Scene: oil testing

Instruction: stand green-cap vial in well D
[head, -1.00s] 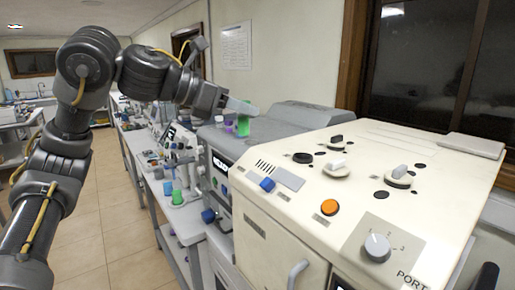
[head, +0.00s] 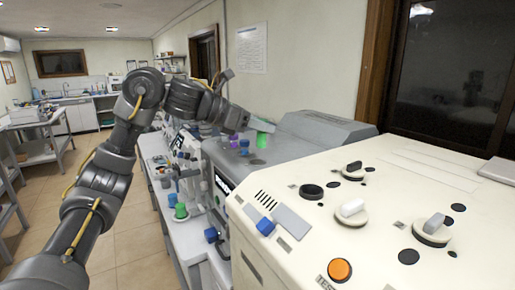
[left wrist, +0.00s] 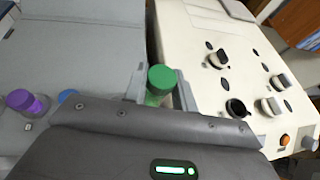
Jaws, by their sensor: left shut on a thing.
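The green-cap vial (left wrist: 161,79) stands roughly upright between the fingers of my left gripper (left wrist: 160,94) in the left wrist view. The gripper is shut on it. In the head view my left gripper (head: 258,125) is over the top of the grey machine (head: 285,150), with the green of the vial (head: 262,141) just below the fingers. The vial's lower end is hidden, so I cannot tell whether it touches the machine. Well D cannot be made out. My right gripper is not in view.
A purple-capped vial (left wrist: 25,102) and a blue cap (left wrist: 67,96) are on the grey machine, left of the held vial. The cream machine (head: 350,190) with knobs and an orange button (head: 340,270) stands close on the right. A bench with another green item (head: 180,210) is at left.

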